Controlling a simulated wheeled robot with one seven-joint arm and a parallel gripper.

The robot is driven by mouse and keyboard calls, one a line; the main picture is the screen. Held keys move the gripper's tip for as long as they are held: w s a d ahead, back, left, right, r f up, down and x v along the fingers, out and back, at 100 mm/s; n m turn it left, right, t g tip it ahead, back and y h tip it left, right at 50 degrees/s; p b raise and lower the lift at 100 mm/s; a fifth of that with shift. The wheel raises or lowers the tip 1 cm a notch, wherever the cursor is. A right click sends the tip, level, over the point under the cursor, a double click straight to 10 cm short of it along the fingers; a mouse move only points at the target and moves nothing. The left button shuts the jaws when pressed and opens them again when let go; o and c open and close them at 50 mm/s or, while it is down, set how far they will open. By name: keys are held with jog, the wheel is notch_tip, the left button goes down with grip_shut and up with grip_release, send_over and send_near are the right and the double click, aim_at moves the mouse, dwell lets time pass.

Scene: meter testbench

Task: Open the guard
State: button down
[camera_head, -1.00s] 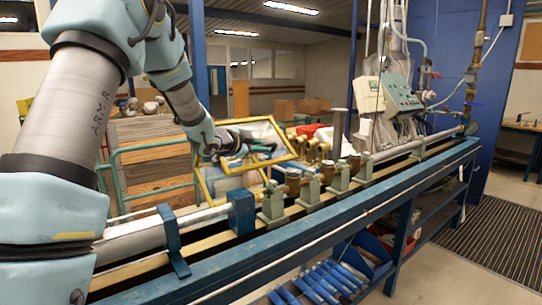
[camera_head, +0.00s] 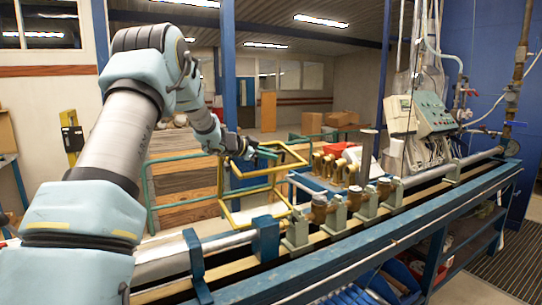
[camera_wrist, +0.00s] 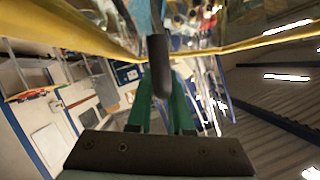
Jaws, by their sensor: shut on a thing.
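The guard is a yellow frame (camera_head: 275,170) beside the meter bench. Its upper part stands swung up, lying close to level above the yellow lower part and apart from the row of brass meters (camera_head: 319,207). My gripper (camera_head: 268,153), with green fingers, is at this raised part. In the wrist view my gripper (camera_wrist: 160,100) is shut on a dark rounded handle (camera_wrist: 160,65), with yellow guard bars (camera_wrist: 280,36) running across just beyond it. My fingers partly hide the handle.
The blue bench rail (camera_head: 400,237) runs along the front, with clamps and a pipe on it. A grey control box (camera_head: 435,115) stands at the back right. Green rails and wooden boards (camera_head: 180,178) lie behind the bench at left.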

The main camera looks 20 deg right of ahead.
jog(key=shift+f, duration=0.1)
jog(key=c, duration=0.8)
grip_release()
jog(key=shift+s+a, duration=0.1)
jog(key=b+v, duration=0.4)
jog(key=v, duration=0.6)
jog(key=shift+a, duration=0.3)
